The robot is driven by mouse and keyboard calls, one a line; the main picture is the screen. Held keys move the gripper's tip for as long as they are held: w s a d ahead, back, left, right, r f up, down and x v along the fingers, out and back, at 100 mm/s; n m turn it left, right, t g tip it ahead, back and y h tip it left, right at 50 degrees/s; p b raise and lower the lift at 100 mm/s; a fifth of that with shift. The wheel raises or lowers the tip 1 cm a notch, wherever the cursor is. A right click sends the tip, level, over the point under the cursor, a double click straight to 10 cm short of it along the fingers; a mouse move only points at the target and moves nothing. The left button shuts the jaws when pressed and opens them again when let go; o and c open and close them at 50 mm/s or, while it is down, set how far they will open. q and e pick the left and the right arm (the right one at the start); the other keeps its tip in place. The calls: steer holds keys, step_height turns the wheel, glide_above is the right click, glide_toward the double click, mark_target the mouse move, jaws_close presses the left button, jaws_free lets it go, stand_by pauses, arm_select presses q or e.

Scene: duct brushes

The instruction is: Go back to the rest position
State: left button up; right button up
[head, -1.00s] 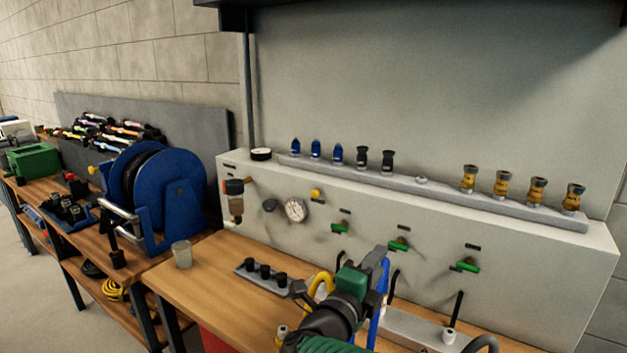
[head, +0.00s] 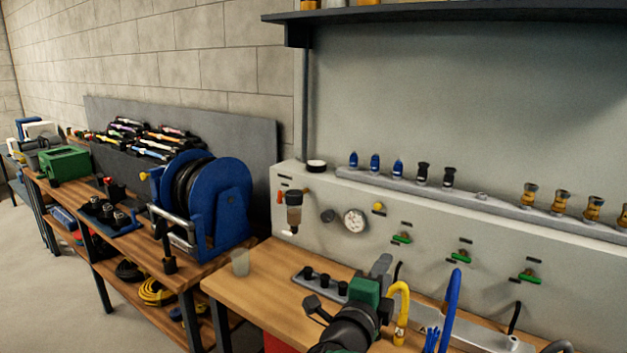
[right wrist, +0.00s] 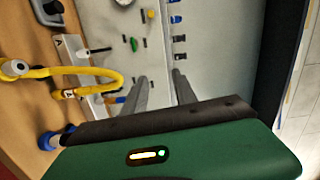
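My right gripper (head: 381,263) shows low in the head view, in front of the grey panel and above the bench. Its body is green and black. In the right wrist view its two grey fingers (right wrist: 160,82) stand apart with nothing between them, so it is open and empty. My left gripper is not in view. A yellow hose (head: 403,300) and a blue hose (head: 452,308) stand just right of the right gripper in the head view. The yellow hose also arches beside the gripper in the right wrist view (right wrist: 105,68).
The grey panel (head: 320,190) has a gauge (head: 354,221) and green valves (head: 401,238). A blue reel (head: 228,200) stands left. A dark shelf (head: 450,12) hangs above.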

steer(key=s+f+n+g+y, duration=0.2)
steer(key=f+n+y, duration=0.3)
steer(key=f+n, duration=0.35)
steer(key=s+f+n+g+y, duration=0.2)
steer(key=s+f+n+y, duration=0.15)
steer(key=f+n, duration=0.5)
steer(key=s+d+f+n+g, duration=0.3)
steer(key=s+d+f+g, duration=0.3)
steer(key=s, duration=0.5)
steer(key=s+d+f+n+g, duration=0.3)
steer(key=s+f, duration=0.6)
steer(key=s, duration=0.1)
arm_select(q)
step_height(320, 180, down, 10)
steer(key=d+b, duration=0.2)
steer(key=b, duration=0.9)
arm_select(e)
step_height(320, 180, down, 10)
arm_select(q)
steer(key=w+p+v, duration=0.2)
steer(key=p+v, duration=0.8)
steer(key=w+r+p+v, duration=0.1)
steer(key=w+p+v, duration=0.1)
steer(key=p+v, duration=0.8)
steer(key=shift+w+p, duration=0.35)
steer(key=shift+p, duration=0.2)
arm_select(e)
step_height(320, 180, up, 21)
steer(key=shift+a+f, duration=0.15)
steer(key=shift+a, duration=0.2)
